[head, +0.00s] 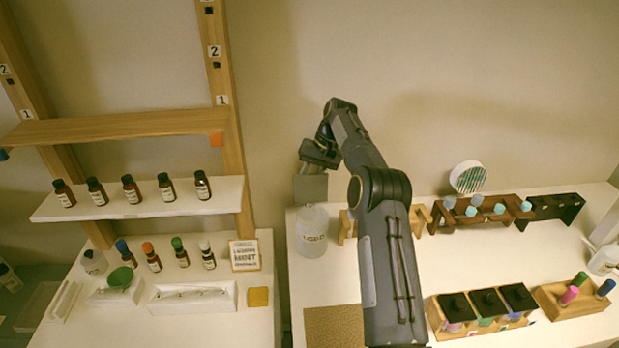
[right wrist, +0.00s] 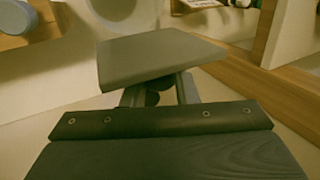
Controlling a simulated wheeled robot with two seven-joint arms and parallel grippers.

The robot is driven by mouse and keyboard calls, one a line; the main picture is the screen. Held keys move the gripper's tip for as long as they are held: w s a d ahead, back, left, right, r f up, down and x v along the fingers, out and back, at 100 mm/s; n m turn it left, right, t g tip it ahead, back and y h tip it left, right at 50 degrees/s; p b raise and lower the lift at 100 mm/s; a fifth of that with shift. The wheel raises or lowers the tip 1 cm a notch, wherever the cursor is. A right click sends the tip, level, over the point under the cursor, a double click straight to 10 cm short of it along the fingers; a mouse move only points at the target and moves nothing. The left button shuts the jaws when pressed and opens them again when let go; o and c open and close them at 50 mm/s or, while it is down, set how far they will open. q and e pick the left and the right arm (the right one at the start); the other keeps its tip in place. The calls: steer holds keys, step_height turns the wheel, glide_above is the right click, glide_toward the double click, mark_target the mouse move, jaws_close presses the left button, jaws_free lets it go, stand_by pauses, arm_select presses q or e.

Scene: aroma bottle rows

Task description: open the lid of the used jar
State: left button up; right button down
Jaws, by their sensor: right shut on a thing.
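The used jar (head: 312,243), clear with a label reading USED, stands upright on the white counter left of my arm. A flat grey square lid (head: 310,189) is above the jar's mouth in the head view, with its broad face toward the camera. My right gripper (head: 314,168) is at the upper edge of this lid. In the right wrist view the lid (right wrist: 160,55) lies just beyond the fingers (right wrist: 158,95), which are shut on a small dark round knob on it. The lid looks apart from the jar. My left gripper is not in view.
A wooden shelf (head: 130,127) with brown bottles stands at left. A brown mat (head: 334,327) lies in front of the jar. Wooden racks (head: 478,219) and a box of black-lidded jars (head: 485,305) are at right. A gap separates the two counters.

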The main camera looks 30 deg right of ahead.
steer(key=shift+s+f, duration=0.1)
steer(key=shift+f, duration=0.1)
steer(key=c, duration=1.2)
jaws_free()
steer(key=shift+r, duration=0.1)
steer(key=shift+r, duration=0.5)
step_height(320, 180, up, 2)
steer(key=shift+r, duration=0.1)
steer(key=shift+s+a+r+b, duration=1.25)
steer(key=shift+s+r, duration=0.4)
steer(key=shift+s, duration=0.3)
steer(key=shift+s+a+r+b, duration=1.3)
steer(key=shift+s+r, duration=0.3)
steer(key=shift+s, duration=0.4)
steer(key=shift+s+a+r+b, duration=1.25)
steer(key=shift+s+r, duration=0.4)
steer(key=shift+s, duration=0.3)
